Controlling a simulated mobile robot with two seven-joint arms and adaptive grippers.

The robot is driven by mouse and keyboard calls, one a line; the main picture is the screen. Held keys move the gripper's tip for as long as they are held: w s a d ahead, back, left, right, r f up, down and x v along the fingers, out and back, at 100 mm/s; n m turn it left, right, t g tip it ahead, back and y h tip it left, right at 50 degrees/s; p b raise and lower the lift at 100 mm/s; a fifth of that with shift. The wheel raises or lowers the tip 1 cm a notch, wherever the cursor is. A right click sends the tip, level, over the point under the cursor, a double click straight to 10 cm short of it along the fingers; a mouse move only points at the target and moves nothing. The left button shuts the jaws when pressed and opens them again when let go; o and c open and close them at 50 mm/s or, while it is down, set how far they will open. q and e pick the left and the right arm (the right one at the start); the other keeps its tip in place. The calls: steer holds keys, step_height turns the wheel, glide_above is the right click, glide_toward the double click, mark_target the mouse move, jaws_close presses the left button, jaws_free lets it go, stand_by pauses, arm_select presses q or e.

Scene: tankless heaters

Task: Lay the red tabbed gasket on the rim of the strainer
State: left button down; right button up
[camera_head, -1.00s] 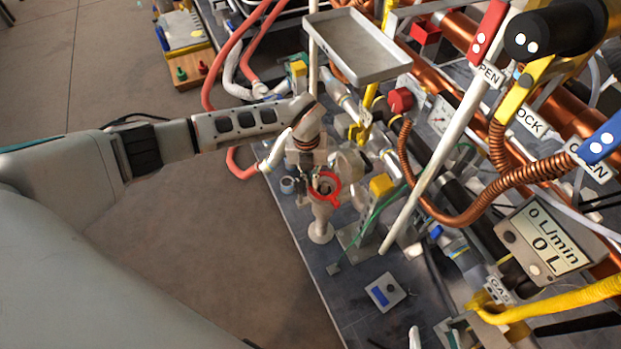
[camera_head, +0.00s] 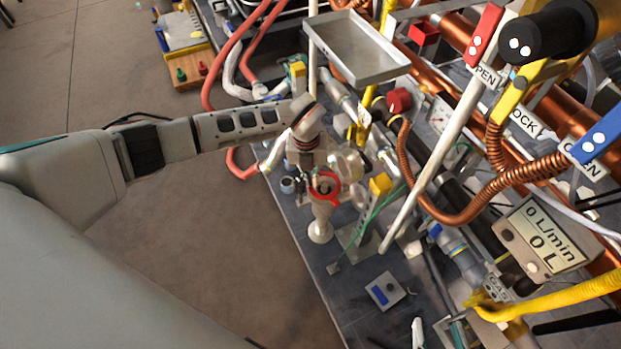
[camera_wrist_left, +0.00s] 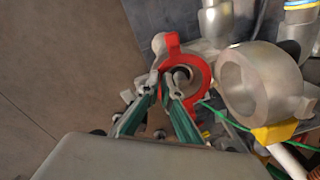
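The red tabbed gasket (camera_head: 336,186) is at the top of the pale strainer (camera_head: 320,220), which stands upright on the bench. It appears at rim height in the head view; whether it rests fully on the rim I cannot tell. In the left wrist view the red ring (camera_wrist_left: 201,70) shows its tab at the upper left. My left gripper (camera_head: 316,184) is over the strainer, fingertips (camera_wrist_left: 163,82) at the ring's left side, one inside its opening. The tips are a little apart; whether they grip the ring's wall is unclear. My right gripper is not visible.
A large pale metal ring (camera_wrist_left: 262,84) stands close right of the gasket. A yellow block (camera_head: 380,185) and green wire are beside the strainer. A grey tray (camera_head: 355,47) on a post is above. Copper and red hoses crowd the right and back. Bench front has some bare room.

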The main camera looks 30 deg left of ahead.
steer(key=shift+s, duration=0.1)
stand_by(0.3)
arm_select(q)
steer(key=shift+r, duration=0.1)
arm_select(e)
steer(key=shift+w+r, duration=0.4)
steer(key=shift+r, duration=0.2)
arm_select(q)
steer(key=shift+f, duration=1.15)
arm_select(e)
steer(key=shift+s+f, duration=0.45)
steer(key=shift+f, duration=0.25)
arm_select(q)
steer(key=c, duration=2.2)
jaws_free()
arm_select(e)
steer(key=shift+w+r, duration=0.1)
